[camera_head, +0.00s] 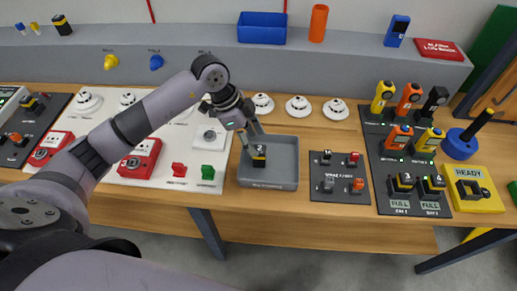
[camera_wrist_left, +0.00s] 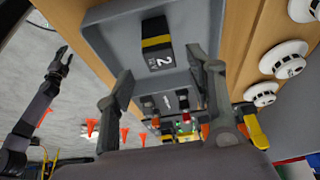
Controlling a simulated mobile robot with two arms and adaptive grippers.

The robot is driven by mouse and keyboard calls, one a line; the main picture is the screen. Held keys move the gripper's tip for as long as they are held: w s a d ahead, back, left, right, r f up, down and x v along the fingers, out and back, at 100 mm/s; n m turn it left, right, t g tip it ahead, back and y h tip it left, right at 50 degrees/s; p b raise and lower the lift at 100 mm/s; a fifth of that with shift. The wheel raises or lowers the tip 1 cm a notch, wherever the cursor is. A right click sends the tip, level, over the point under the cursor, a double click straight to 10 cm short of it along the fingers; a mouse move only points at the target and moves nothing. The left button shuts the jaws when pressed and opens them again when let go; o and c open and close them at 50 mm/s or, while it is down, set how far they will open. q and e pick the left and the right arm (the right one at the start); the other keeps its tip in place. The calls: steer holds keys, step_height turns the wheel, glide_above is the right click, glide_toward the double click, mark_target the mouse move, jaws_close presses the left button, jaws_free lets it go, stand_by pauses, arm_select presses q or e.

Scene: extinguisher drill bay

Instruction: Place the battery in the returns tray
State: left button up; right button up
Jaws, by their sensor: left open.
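The black battery with a yellow band and the number 2 (camera_head: 259,155) is inside the grey returns tray (camera_head: 268,184), near its left side. In the left wrist view the battery (camera_wrist_left: 157,45) shows against the floor of the tray (camera_wrist_left: 106,37), beyond my fingertips. My left gripper (camera_head: 249,138) is over the left part of the tray, close to the battery. In the left wrist view its two fingers (camera_wrist_left: 160,80) are spread apart with nothing between them. My right gripper (camera_wrist_left: 62,54) shows small at the left of that view; its jaw state is unclear.
A dark panel with small switches (camera_head: 339,178) lies right of the tray. Numbered batteries sit on the charger board (camera_head: 404,183) further right. A white panel with red call points (camera_head: 141,158) is on the left. A blue bin (camera_head: 262,28) stands on the back ledge.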

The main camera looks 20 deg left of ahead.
arm_select(q)
steer(key=b+v, duration=0.1)
steer(key=v, duration=0.6)
steer(key=shift+f, duration=0.1)
